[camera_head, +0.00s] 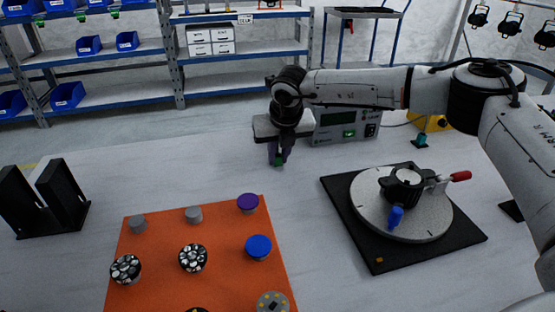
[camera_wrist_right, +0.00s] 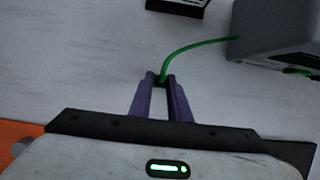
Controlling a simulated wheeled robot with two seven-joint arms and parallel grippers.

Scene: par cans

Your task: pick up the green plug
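My right gripper (camera_head: 279,158) points down over the table, left of the grey box. Its purple fingers are close together, and they also show in the right wrist view (camera_wrist_right: 162,82). The green plug shows as a small green bit (camera_head: 278,162) at the fingertips, mostly hidden by them. In the right wrist view a green cable (camera_wrist_right: 200,44) curves from the grey box (camera_wrist_right: 275,28) to green (camera_wrist_right: 162,79) between the two tips. The fingers look shut on it. My left gripper is not in view.
An orange mat (camera_head: 150,250) with several round caps lies front left. A black board (camera_head: 370,250) with a round turntable (camera_head: 440,218) lies right. A device with a display (camera_head: 335,119) stands behind the gripper. A black stand (camera_head: 65,195) is at the left. The table between is clear.

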